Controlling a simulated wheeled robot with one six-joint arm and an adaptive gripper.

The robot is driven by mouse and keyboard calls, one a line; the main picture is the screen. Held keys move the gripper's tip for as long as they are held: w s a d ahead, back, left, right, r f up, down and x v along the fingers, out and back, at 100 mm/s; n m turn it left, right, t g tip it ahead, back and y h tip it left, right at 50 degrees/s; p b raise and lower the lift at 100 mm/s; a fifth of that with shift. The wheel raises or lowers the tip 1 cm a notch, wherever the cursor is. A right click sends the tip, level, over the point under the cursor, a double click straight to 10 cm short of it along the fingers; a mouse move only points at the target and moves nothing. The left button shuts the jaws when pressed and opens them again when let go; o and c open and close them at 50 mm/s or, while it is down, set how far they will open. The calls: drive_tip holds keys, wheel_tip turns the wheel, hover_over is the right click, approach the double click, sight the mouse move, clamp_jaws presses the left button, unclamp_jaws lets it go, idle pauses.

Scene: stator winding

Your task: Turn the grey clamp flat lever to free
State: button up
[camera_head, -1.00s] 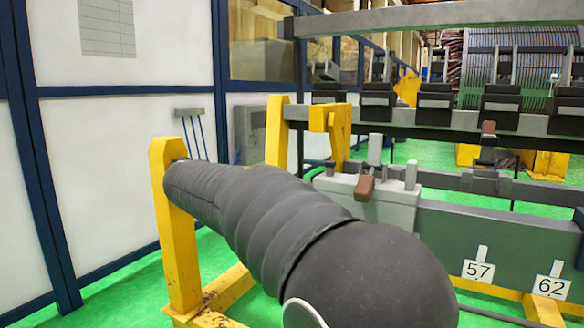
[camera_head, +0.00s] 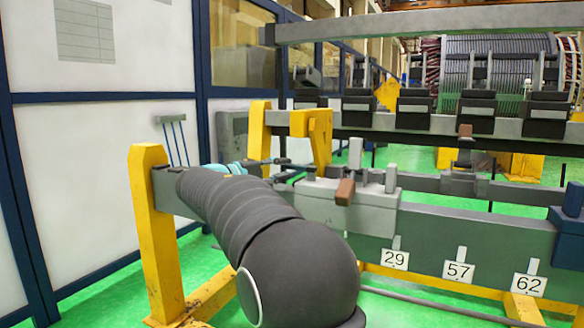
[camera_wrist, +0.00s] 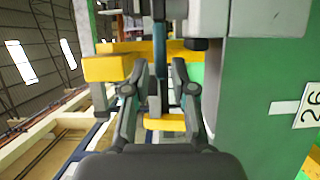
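The grey clamp (camera_head: 340,205) sits on the long grey-green beam in the head view. It has upright grey pins and a brown-ended handle (camera_head: 345,192). Part of its light grey body shows at the top right of the wrist view (camera_wrist: 270,15). A narrow dark flat bar (camera_wrist: 160,45), which looks like the lever, hangs from the top of the wrist view. My gripper (camera_wrist: 160,75) is open, with one finger on each side of that bar's line. Contact cannot be told. In the head view my gripper (camera_head: 283,168) is small, just left of the clamp, partly behind my arm.
A yellow post (camera_head: 155,235) stands left of my arm, and a yellow bracket (camera_head: 318,135) rises behind the gripper. A yellow block (camera_wrist: 108,68) lies close beside the left finger. Number plates (camera_head: 458,271) hang along the beam. Green floor is open at the left.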

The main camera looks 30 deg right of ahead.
sight(289, 168)
drive_tip(key=shift+x, duration=1.9)
drive_tip(key=shift+c, duration=0.3)
clamp_jaws()
